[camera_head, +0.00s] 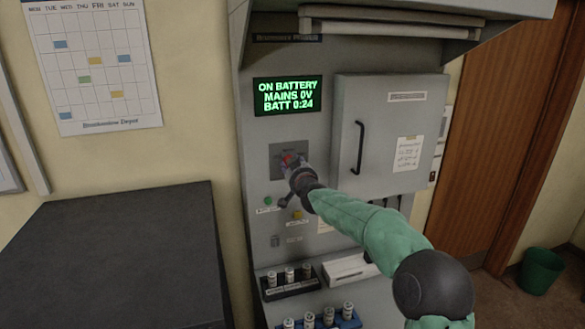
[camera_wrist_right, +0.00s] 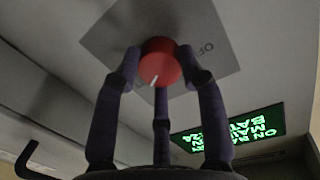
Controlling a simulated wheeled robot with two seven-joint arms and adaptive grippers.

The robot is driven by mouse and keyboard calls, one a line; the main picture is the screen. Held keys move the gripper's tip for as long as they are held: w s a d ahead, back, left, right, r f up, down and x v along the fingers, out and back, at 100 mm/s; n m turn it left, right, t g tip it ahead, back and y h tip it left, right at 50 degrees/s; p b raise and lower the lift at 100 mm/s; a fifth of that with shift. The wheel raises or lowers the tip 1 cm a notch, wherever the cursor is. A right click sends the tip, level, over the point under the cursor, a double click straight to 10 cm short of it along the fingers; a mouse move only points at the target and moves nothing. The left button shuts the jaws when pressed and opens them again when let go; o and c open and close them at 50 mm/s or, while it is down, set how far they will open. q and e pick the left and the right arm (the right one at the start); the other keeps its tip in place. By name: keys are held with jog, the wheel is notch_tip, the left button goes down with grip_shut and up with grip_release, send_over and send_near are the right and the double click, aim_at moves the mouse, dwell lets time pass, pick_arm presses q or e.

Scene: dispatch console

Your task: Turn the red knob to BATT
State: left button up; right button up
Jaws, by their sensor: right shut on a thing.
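The red knob (camera_head: 290,160) sits on a grey square plate (camera_head: 275,160) on the console front, below the green display. In the right wrist view the red knob (camera_wrist_right: 160,62) carries a white pointer mark, and the plate (camera_wrist_right: 205,35) shows the letters OF beside it. My right gripper (camera_wrist_right: 160,75) has its fingers closed around the knob. In the head view my right gripper (camera_head: 294,168) hides most of the knob. The BATT label is not readable on the plate. My left gripper is not in view.
The display (camera_head: 288,95) reads ON BATTERY, MAINS 0V, BATT 0:24. A closed cabinet door (camera_head: 385,135) with a black handle is right of the knob. A green button (camera_head: 268,201) and a yellow one (camera_head: 297,215) are below. Racks of cylinders (camera_head: 290,283) stand lower.

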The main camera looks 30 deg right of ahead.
jog(key=shift+f, duration=0.25)
jog(key=o, duration=1.1)
jog(key=shift+r, duration=0.1)
jog(key=shift+r, duration=0.1)
jog(key=v, duration=1.2)
jog(key=shift+a, duration=0.1)
